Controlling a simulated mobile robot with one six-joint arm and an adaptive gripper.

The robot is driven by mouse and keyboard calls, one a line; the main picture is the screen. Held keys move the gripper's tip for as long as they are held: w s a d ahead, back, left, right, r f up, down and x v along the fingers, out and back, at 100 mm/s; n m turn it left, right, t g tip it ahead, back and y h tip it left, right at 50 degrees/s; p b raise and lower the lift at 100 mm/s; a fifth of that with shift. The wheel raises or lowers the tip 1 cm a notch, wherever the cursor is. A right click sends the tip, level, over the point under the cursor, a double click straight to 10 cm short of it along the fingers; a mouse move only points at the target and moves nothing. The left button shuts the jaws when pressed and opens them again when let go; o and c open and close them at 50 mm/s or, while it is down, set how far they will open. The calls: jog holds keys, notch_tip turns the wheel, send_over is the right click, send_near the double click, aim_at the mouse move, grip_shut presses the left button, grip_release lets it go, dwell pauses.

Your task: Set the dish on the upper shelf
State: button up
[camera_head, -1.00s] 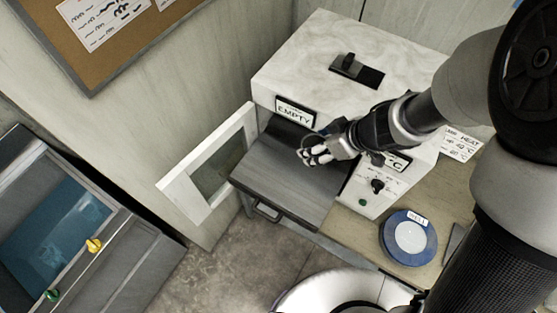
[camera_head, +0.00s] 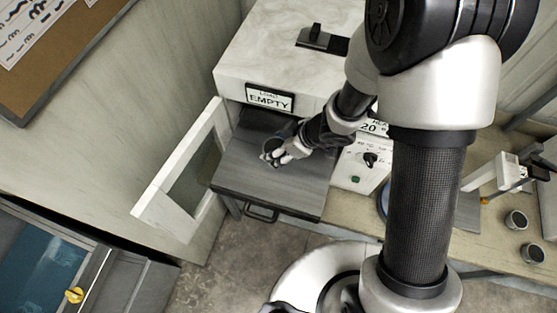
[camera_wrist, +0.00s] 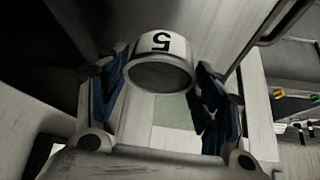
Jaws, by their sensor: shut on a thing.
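The dish is a small round grey-white vessel marked 5 (camera_wrist: 158,66), seen in the wrist view between the dark blue finger pads. My gripper (camera_wrist: 162,90) is shut on it. In the head view my gripper (camera_head: 272,155) is over the dark grey shelf (camera_head: 265,190) at the front of the white oven (camera_head: 270,60). The dish shows there only as a small dark round shape (camera_head: 274,145) by the fingers. I cannot tell whether it touches the shelf. The chamber behind is mostly hidden, so I cannot make out a separate upper shelf.
The oven's glazed door (camera_head: 190,170) stands open at the left of the shelf. A sign reading LOAD EMPTY (camera_head: 269,98) is above the opening. A control panel (camera_head: 357,170) is at the right. Two small cups (camera_head: 516,220) stand on the bench farther right.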

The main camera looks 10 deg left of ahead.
jog(key=shift+d+f, duration=0.15)
jog(key=shift+f, duration=0.6)
jog(key=shift+f+b, duration=0.85)
jog(key=shift+f, duration=1.05)
jog(key=shift+f, duration=0.15)
jog(key=o, duration=1.2)
jog(key=shift+o, duration=0.2)
